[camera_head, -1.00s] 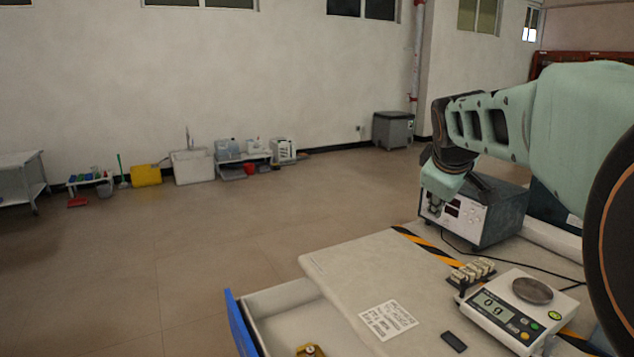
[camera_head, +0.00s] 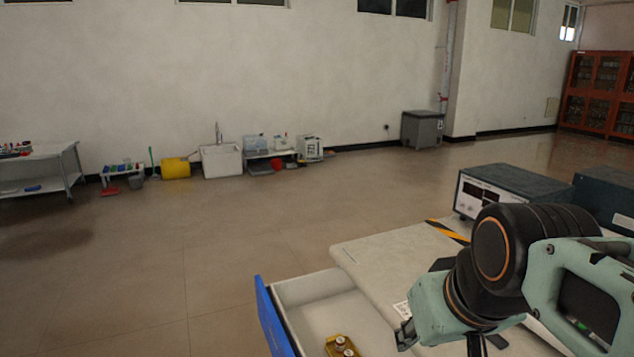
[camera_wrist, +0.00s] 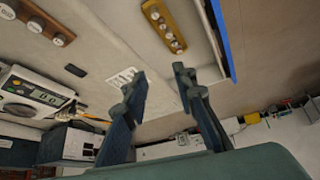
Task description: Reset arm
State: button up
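My gripper (camera_head: 405,336) hangs over the right side of the open drawer (camera_head: 318,290), near the edge of the bench top. In the wrist view my gripper (camera_wrist: 161,85) has its two dark fingers spread apart with nothing between them. A brass block holding several round weights (camera_head: 343,347) lies in the drawer, left of the gripper and apart from it. The block also shows in the wrist view (camera_wrist: 163,24). My arm hides much of the bench top in the head view.
The drawer's blue front (camera_head: 272,318) sticks out on the left. An instrument box (camera_head: 510,190) stands at the bench's back. Open floor (camera_head: 200,240) lies to the left.

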jog(key=s+a+f+m, duration=0.1)
jog(key=s+a+f, duration=0.1)
jog(key=s+f, duration=0.15)
notch_tip(320, 180, up, 23)
jog(key=p, duration=2.2)
jog(key=shift+s+f+g+p, duration=0.15)
jog(key=shift+s+g+p, duration=0.15)
jog(key=shift+p, duration=0.1)
jog(key=shift+o, duration=0.6)
jog(key=shift+s+a, duration=0.1)
jog(key=shift+a, duration=0.05)
